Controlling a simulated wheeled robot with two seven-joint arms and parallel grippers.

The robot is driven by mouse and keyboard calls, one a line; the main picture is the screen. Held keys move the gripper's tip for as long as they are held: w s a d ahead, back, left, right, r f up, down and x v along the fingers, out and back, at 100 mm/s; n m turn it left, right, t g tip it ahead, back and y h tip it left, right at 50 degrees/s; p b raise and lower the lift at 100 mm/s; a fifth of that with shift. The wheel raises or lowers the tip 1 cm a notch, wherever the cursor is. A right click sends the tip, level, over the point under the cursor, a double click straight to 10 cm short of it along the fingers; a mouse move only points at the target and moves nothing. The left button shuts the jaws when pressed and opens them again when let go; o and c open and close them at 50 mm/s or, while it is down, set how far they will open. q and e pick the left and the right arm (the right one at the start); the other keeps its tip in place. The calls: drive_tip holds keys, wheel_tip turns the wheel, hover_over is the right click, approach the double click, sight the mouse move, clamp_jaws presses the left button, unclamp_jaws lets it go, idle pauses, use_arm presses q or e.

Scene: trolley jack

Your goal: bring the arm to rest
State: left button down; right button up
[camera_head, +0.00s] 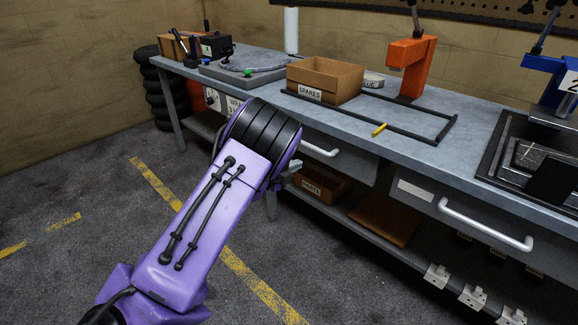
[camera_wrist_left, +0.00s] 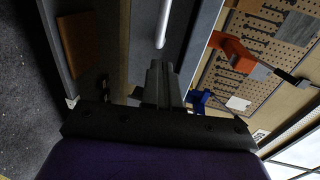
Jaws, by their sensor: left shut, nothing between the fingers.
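My purple left arm (camera_head: 195,220) comes in from the lower left in the head view and reaches up to the front of the workbench. My left gripper (camera_head: 290,170) is mostly hidden behind its dark-banded wrist, with only a small grey part showing beside the bench front. In the left wrist view the fingers of my left gripper (camera_wrist_left: 162,83) are together, with nothing held between them. My right gripper is not in view.
The grey workbench (camera_head: 240,92) carries a SPARES box (camera_head: 325,80), an orange press (camera_head: 410,65), a yellow piece (camera_head: 379,129) and a blue tool (camera_head: 550,85). A drawer handle (camera_head: 485,225) juts from its front. A PARTS box (camera_head: 318,183) sits below.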

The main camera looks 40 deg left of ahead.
use_arm(q)
drive_tip(key=shift+s+a+r, duration=0.1)
drive_tip(key=shift+s+r, duration=0.05)
drive_tip(key=shift+s, duration=0.6)
drive_tip(key=s+d+f+n+g+y+p, duration=0.25)
drive_tip(key=s+f+n, duration=0.4)
drive_tip(key=n, duration=0.35)
drive_tip(key=s+d+f+n+g+y+p, duration=0.25)
drive_tip(key=s+f+n, duration=0.35)
drive_tip(key=s+n, duration=0.3)
drive_tip(key=s+d+f+n+g+p, duration=0.2)
drive_tip(key=s+d, duration=0.3)
drive_tip(key=s, duration=0.6)
drive_tip(key=s+d+f+n+g+p, duration=0.2)
drive_tip(key=s+d+n+g+p, duration=0.1)
drive_tip(key=s, duration=0.9)
drive_tip(key=d+n+g, duration=0.1)
drive_tip(key=d+g, duration=0.1)
drive_tip(key=shift+d+g+h+p, duration=0.25)
drive_tip(key=shift+g+h+p, duration=0.05)
drive_tip(key=shift+h, duration=0.1)
